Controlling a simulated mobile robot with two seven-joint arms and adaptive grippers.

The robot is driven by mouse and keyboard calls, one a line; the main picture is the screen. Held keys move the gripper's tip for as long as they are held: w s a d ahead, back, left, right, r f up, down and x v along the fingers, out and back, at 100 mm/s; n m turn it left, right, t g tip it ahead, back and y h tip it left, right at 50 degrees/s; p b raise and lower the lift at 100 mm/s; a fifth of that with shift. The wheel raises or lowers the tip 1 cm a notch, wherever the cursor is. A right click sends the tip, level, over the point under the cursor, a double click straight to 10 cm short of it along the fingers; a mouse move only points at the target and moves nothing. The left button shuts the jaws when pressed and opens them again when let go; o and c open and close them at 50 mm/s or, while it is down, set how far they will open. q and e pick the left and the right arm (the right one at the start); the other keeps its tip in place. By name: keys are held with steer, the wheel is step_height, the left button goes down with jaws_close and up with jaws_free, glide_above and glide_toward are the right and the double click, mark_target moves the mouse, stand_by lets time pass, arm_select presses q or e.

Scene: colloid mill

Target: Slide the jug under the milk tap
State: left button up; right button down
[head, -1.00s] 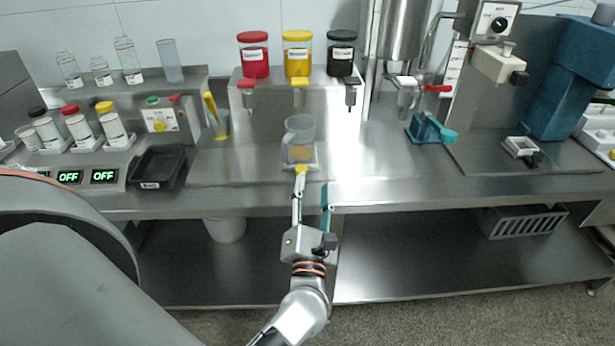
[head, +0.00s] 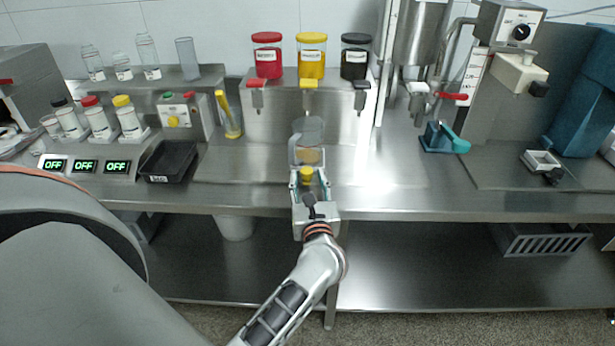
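The clear jug (head: 309,141) stands on the steel counter in the head view, with some amber content low in it. It is in front of the dispenser's yellow tap (head: 309,86). A yellow knob (head: 306,174) shows just in front of the jug's base. My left gripper (head: 308,182) is at the knob, with a finger on each side and a gap between them; it looks open. Whether a finger touches the knob cannot be told. A tap with a red handle (head: 453,96) is below the steel tank (head: 420,35) to the right. My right gripper is not in view.
Red (head: 267,56), yellow (head: 311,57) and black (head: 355,57) jars top the dispenser. A black tray (head: 169,160) and capped bottles are to the left. A teal-handled device (head: 442,138) sits to the right. The counter between the jug and that device is clear.

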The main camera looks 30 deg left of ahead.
arm_select(q)
steer(key=shift+w+a, duration=0.3)
steer(key=shift+w, duration=0.05)
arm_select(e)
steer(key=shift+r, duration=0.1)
arm_select(q)
jaws_close()
steer(key=shift+d, duration=0.1)
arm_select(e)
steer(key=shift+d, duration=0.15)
